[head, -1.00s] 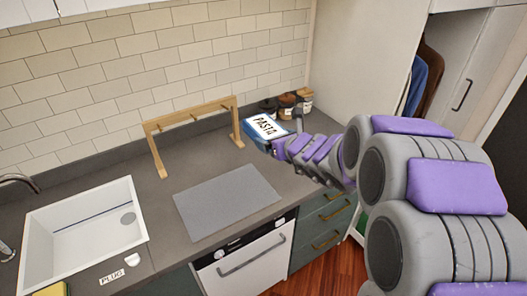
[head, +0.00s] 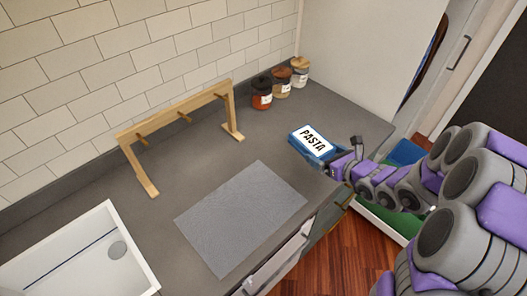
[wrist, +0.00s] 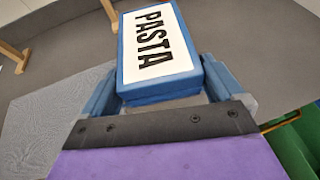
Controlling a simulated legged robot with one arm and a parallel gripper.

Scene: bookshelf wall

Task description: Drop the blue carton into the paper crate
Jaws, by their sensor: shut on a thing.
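The blue carton (head: 313,142) has a white label reading PASTA. It shows large in the wrist view (wrist: 158,50), between the two blue fingers. My gripper (head: 328,166) is shut on it; in the wrist view my gripper (wrist: 160,88) grips its near end. The carton is over the grey counter, near the front edge; I cannot tell how far above the surface it is. Low at the right, beyond the counter, are a green bin (head: 385,217) with a pale rim and a blue one (head: 405,152), partly behind my arm. No paper label shows on either.
A wooden rack (head: 180,115) stands along the wall. Three jars (head: 281,83) sit in the back corner. A grey mat (head: 240,215) lies on the counter, left of the carton. A white sink (head: 85,260) is at the lower left. Wooden floor (head: 345,255) shows below the counter.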

